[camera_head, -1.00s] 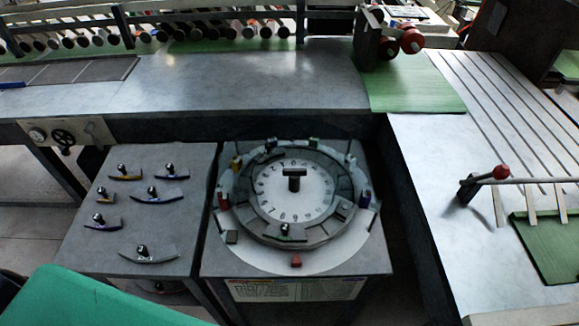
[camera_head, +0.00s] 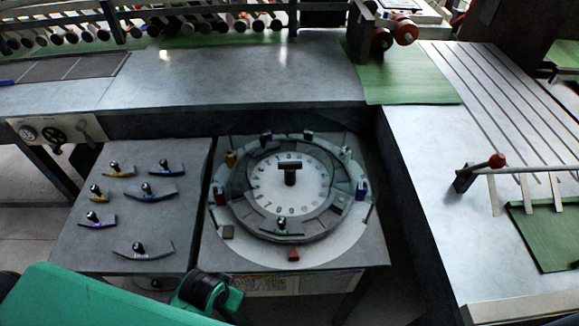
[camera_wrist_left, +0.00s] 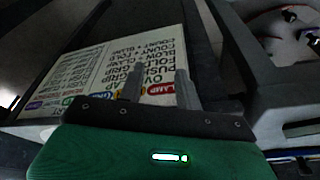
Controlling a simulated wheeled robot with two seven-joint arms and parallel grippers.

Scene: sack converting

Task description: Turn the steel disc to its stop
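My right gripper is not in view.
A grey side table (camera_head: 125,225) left of the disc holds several curved pieces with black knobs. A long grey bench (camera_head: 230,80) runs behind. At the right, a red-knobbed lever (camera_head: 497,160) stands beside a slatted surface and a green mat (camera_head: 545,235).

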